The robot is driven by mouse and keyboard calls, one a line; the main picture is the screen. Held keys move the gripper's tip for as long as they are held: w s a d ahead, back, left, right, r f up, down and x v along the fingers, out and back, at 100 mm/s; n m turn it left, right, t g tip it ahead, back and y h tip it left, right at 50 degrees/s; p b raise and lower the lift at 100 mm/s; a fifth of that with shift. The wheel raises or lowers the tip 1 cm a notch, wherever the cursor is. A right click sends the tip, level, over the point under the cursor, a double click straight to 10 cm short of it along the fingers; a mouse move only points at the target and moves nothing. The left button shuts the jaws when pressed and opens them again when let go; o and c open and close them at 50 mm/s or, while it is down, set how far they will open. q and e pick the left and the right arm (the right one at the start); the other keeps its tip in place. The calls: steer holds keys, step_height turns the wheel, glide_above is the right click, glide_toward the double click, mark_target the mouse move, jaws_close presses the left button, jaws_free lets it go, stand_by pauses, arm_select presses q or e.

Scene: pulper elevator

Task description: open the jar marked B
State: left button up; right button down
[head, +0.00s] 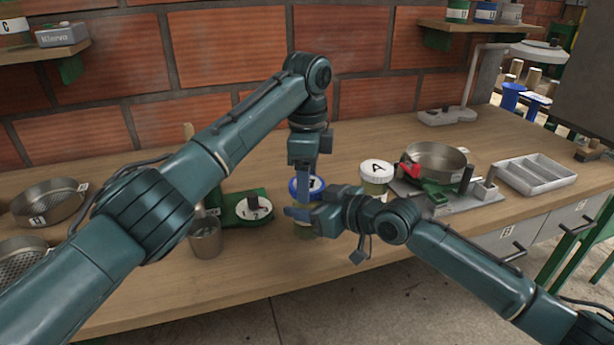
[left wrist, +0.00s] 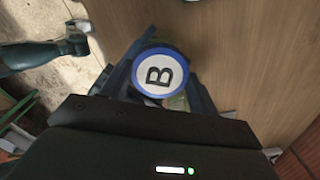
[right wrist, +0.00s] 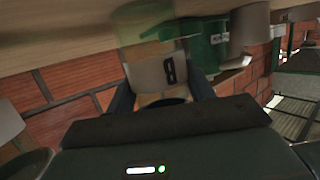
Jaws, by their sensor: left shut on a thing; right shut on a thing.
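The jar marked B stands near the front of the wooden bench; its blue-rimmed lid (head: 307,186) has a white top with a black B, clear in the left wrist view (left wrist: 160,75). My left gripper (head: 305,180) comes down from above and is shut on the lid. My right gripper (head: 303,212) reaches in from the right and is shut on the jar's body, mostly hidden in the head view. The right wrist view shows the body's pale label (right wrist: 157,74) with a black mark between the fingers. Whether the lid is loose cannot be told.
A jar marked A (head: 376,173) stands close on the right, beside a metal pan (head: 436,160) and a grey tray (head: 542,176).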

arm_select(q)
steer(key=n, duration=0.4)
steer(key=o, duration=1.1)
